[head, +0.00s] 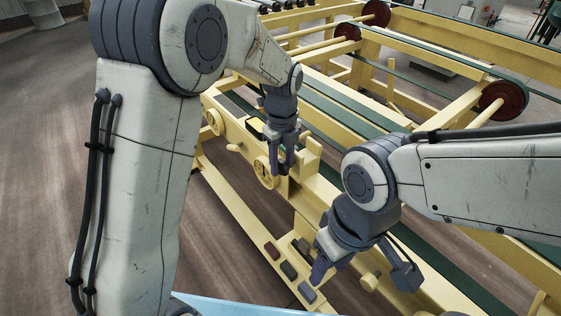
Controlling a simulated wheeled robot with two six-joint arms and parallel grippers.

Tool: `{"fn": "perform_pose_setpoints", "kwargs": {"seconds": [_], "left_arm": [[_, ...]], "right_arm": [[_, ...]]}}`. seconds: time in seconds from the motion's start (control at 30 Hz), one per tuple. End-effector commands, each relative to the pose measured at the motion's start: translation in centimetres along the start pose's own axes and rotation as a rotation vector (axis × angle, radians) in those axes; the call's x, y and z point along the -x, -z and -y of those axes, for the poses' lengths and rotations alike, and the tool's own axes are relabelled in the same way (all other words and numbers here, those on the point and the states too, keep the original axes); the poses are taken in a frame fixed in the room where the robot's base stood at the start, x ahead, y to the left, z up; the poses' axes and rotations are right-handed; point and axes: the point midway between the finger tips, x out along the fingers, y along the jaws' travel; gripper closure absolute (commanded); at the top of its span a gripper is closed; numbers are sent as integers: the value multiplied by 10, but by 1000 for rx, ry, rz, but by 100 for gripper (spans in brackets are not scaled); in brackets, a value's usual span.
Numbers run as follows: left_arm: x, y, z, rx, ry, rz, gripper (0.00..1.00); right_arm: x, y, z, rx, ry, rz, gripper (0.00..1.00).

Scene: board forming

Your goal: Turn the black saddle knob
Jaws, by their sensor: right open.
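My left gripper (283,169) points down over the yellow machine's near rail, beside a yellow handwheel (265,173). A small dark part shows at its fingertips; I cannot tell whether this is the black saddle knob or whether the fingers touch it. The opening of this gripper is too small to judge. No black saddle knob can be made out clearly elsewhere. My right gripper (322,268) is open, lower right, above the near side of the frame, apart from the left gripper.
The yellow machine frame (226,185) runs diagonally, with green belts and dark red rollers (505,98) behind. Another handwheel (214,122) is further left. Small dark red, dark and blue-grey blocks (289,270) sit on the lower ledge. Wooden floor (225,255) is open at left.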

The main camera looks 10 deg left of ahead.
Motion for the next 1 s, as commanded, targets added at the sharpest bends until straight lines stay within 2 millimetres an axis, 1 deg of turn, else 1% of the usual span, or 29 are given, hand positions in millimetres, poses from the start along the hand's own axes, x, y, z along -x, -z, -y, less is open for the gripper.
{"fn": "perform_pose_setpoints", "kwargs": {"seconds": [0.03,0.07,0.1,0.17,0.2,0.3,0.47,0.73,1.0], "left_arm": [[0,0,0,0,0,0,79],[0,0,0,0,0,0,91],[0,0,0,0,0,0,100],[0,0,0,0,0,0,100],[0,-4,-4,2,0,0,100],[1,-2,-2,1,-1,-3,100],[3,-3,-1,3,-2,-38,100],[3,-6,-1,6,-2,-200,100],[-1,-9,0,4,0,-402,100]], "right_arm": [[0,0,0,0,0,0,50],[0,0,0,0,0,0,50],[0,0,0,0,0,0,50],[0,0,0,0,0,0,50],[0,0,0,0,0,0,50],[1,0,0,0,0,0,50],[9,0,1,0,0,0,50],[33,2,2,0,0,0,50],[42,2,3,0,0,0,50]]}}
